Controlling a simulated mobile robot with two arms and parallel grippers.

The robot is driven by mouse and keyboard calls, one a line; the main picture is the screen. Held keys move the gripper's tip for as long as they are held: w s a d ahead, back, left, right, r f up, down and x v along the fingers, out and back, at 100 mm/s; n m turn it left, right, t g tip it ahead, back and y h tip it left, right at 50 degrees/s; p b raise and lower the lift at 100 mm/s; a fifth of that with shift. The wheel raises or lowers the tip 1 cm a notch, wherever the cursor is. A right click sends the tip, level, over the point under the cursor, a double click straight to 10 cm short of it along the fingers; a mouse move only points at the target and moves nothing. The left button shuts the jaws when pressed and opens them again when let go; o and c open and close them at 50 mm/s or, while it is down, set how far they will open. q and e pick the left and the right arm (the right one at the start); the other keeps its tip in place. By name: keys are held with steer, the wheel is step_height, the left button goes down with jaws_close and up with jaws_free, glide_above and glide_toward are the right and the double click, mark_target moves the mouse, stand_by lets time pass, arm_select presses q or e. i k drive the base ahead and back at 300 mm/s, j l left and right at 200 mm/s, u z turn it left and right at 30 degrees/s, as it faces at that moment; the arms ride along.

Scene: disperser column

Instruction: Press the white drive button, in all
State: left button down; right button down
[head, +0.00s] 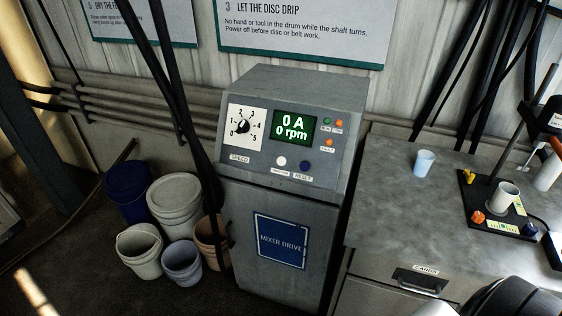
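The white drive button (282,161) is a small round button on the sloped front of the grey mixer drive cabinet (279,90). It sits below the green display (294,127), which reads 0 A and 0 rpm. The blue reset button (305,165) is close to its right. The speed dial (243,127) is on a white plate at the panel's left, its black knob in the middle of the scale. The label under the white button is too small to read clearly. Nothing covers the button. Neither of my grippers shows in the head view.
Several buckets, including a lidded white one (174,200) and a blue one (128,187), stand left of the cabinet. Dark cables hang in front of its left edge. A grey bench (385,220) at the right carries a pale blue cup (424,162) and a stand with a white mug (503,195).

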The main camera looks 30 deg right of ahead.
mark_target(281, 160)
steer(key=z, duration=1.2)
steer(key=i+z, duration=0.1)
steer(key=z, duration=1.65)
steer(key=j+z, duration=0.15)
steer(key=z, duration=0.45)
steer(key=i+j+z, duration=0.1)
steer(key=z, duration=1.1)
steer(key=k+j+z, duration=0.1)
steer(key=z, duration=0.25)
steer(key=k+j+z, duration=0.1)
steer(key=z, duration=0.25)
steer(key=k+u, duration=0.15)
steer(key=u, duration=0.3)
steer(key=k+u, duration=0.15)
steer(key=u, duration=0.25)
steer(key=k+j+u, duration=0.15)
steer(key=u, duration=0.3)
steer(key=k+j+u, duration=0.15)
steer(key=u, duration=1.75)
